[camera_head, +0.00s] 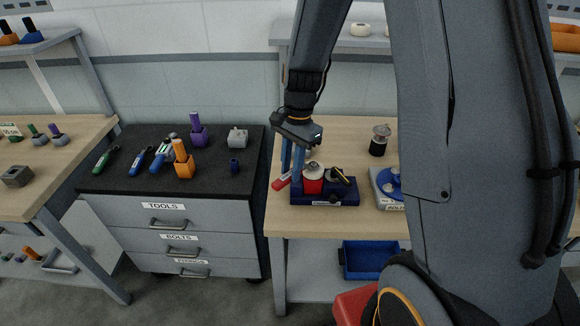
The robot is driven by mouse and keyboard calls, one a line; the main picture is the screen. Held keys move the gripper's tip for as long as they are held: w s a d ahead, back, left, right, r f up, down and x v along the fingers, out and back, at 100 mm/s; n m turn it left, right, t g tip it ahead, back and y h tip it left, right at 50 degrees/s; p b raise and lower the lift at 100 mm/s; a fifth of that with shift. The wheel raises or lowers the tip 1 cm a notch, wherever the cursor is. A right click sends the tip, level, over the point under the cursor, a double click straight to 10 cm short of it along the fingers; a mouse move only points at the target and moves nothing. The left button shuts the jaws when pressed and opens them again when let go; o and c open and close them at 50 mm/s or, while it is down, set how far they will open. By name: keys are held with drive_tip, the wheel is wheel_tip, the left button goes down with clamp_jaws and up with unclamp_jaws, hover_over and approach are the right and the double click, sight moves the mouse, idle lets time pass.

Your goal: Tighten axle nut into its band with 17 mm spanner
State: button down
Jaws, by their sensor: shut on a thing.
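My gripper (292,172) points down over the right-hand bench, its two blue fingers at the left end of a dark blue fixture (325,199). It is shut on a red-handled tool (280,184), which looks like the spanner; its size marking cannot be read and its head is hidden. The fixture carries a red cylinder (313,184) with a pale top, just right of the fingers. A black part with a yellowish piece (337,174) stands beside the cylinder. I cannot make out the axle nut or its band, nor whether the tool touches anything.
A grey fixture with a blue round part (389,184) stands to the right, partly behind my arm. A dark jar-like device (380,140) stands behind. A black-topped drawer cabinet (150,186) at left holds several tools. A blue bin (372,260) sits below the bench.

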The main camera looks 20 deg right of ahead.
drive_tip(key=shift+r, duration=0.2)
drive_tip(key=shift+r, duration=0.95)
drive_tip(key=shift+r, duration=1.95)
